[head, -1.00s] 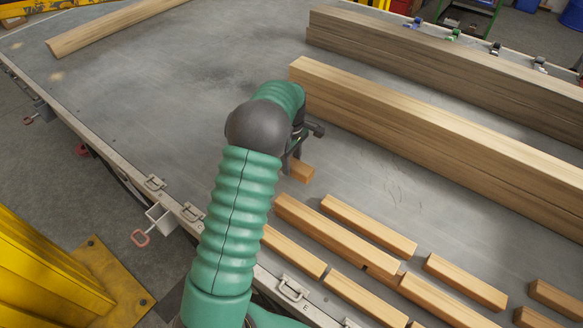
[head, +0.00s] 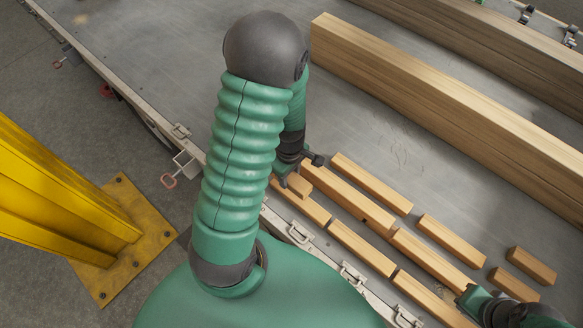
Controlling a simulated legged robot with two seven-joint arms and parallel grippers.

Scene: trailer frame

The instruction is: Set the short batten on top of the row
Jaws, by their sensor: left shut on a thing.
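My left gripper (head: 291,175) is shut on the short batten (head: 299,186), a small light-brown block that is partly hidden by the gripper. The gripper and batten are at the far left end of the row of battens (head: 349,200). The batten overlaps the near line of battens (head: 308,208) in the head view; I cannot tell whether it touches or hovers just above. My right gripper (head: 464,294) is at the lower right, beside the row's near right end; its fingers are too small and hidden to tell open from shut.
Other battens lie in lines on the grey trailer deck (head: 240,30), with short pieces (head: 531,265) at the right. The deck edge with latches (head: 299,232) runs in front. A yellow post (head: 60,190) stands at the left.

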